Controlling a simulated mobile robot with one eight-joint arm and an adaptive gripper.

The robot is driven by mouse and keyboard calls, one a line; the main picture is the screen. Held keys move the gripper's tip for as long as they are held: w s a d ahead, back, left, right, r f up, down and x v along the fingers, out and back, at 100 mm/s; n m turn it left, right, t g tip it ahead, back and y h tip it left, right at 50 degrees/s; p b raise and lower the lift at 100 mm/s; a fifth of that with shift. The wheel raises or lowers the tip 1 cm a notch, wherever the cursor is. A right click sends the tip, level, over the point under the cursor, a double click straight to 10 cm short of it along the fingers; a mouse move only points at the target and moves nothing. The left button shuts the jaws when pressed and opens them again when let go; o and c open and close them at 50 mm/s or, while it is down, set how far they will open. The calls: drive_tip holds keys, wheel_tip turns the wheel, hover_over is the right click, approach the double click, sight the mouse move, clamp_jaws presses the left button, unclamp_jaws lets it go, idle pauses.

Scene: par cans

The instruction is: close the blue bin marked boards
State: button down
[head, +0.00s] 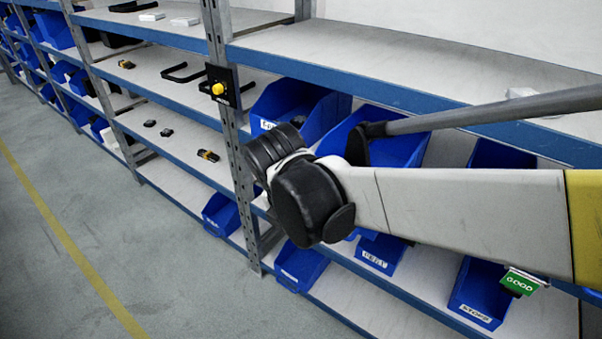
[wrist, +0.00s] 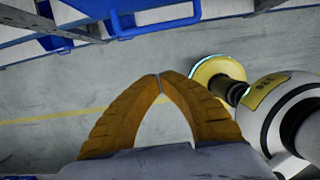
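Several blue bins stand on the shelves, and I cannot read "boards" on any of them. In the head view, one blue bin (head: 318,114) on the middle shelf has a partly hidden label. A second blue bin (head: 402,150) beside it is partly behind my arm, its label hidden. Below are a bin with a label like "PERI" (head: 378,250) and one like "STORE" (head: 478,290). My gripper (wrist: 160,77) shows in the wrist view with its fingertips together and nothing between them. Part of a blue bin (wrist: 122,8) is beyond the fingers at the top.
A metal upright (head: 232,130) carries a black box with a yellow button (head: 217,89). Blue-edged shelves run along the rack, with small dark items on the left ones. A green "GOOD" tag (head: 519,282) hangs at lower right. Grey floor (head: 110,200) with a yellow line is clear.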

drive_tip(key=w+d+f+b, duration=0.2)
drive_tip(key=w+d+f, duration=0.1)
drive_tip(key=w+f, duration=0.1)
drive_tip(key=shift+d+f+b, duration=0.15)
drive_tip(key=shift+b, duration=0.25)
drive_tip(key=shift+w, duration=0.15)
drive_tip(key=w+d, duration=0.3)
drive_tip(key=w, duration=0.1)
drive_tip(key=w+d+p, duration=0.1)
drive_tip(key=w+d, duration=0.3)
drive_tip(key=w, duration=0.1)
drive_tip(key=w+d, duration=0.3)
drive_tip(key=w, duration=0.1)
drive_tip(key=shift+w+d, duration=0.3)
